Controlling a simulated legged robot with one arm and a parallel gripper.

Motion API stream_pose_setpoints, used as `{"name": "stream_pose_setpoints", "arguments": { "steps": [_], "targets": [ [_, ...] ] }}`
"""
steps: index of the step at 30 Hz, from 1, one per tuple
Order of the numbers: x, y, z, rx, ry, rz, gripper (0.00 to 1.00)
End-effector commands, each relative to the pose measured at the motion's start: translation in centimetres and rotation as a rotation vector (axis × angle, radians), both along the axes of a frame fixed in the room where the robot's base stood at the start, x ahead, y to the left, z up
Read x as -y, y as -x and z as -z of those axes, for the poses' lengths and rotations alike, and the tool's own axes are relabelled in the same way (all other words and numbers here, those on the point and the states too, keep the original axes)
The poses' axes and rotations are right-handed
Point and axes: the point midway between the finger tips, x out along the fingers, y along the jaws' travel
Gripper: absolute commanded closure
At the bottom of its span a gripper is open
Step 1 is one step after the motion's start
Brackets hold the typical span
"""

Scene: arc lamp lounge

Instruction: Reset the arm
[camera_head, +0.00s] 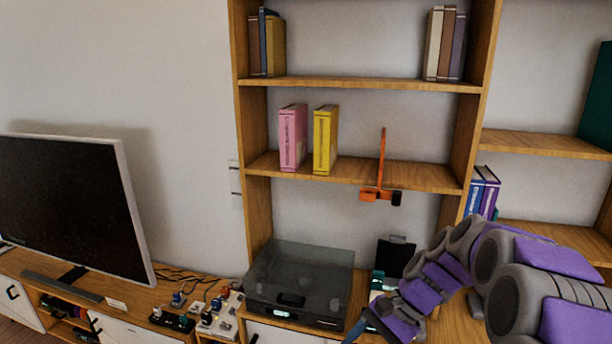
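My arm, grey with purple panels, reaches in from the right edge and bends down toward the bottom middle. My gripper (364,324) is at its lower end, low in the picture, just right of the dark turntable-like box (300,283). Only a narrow blue-grey part of it shows, and the picture's bottom edge cuts it off. I cannot see two separate fingertips, whether it is open, or whether it holds anything.
A wooden shelf unit (360,84) fills the middle, with a pink book (293,138), a yellow book (325,140) and an orange object (381,180) on its middle shelf. A television (75,205) stands left. Power strips and cables (200,310) clutter the cabinet top.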

Motion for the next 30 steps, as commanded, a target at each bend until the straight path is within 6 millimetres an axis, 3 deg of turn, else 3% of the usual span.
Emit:
{"name": "stream_pose_setpoints", "arguments": {
  "steps": [1, 10, 21, 24, 30],
  "targets": [
    [-0.6, 1.7, -0.5, 0.018, 0.026, -0.044, 0.38],
    [-1.7, 10.7, -1.7, 0.134, 0.182, -0.295, 0.38],
    [0.2, 21.3, -1.0, 0.259, 0.372, -0.600, 0.38],
    [1.1, 23.7, -0.5, 0.283, 0.416, -0.670, 0.38],
    [2.4, 26.4, 0.2, 0.317, 0.468, -0.759, 0.38]
  ]
}}
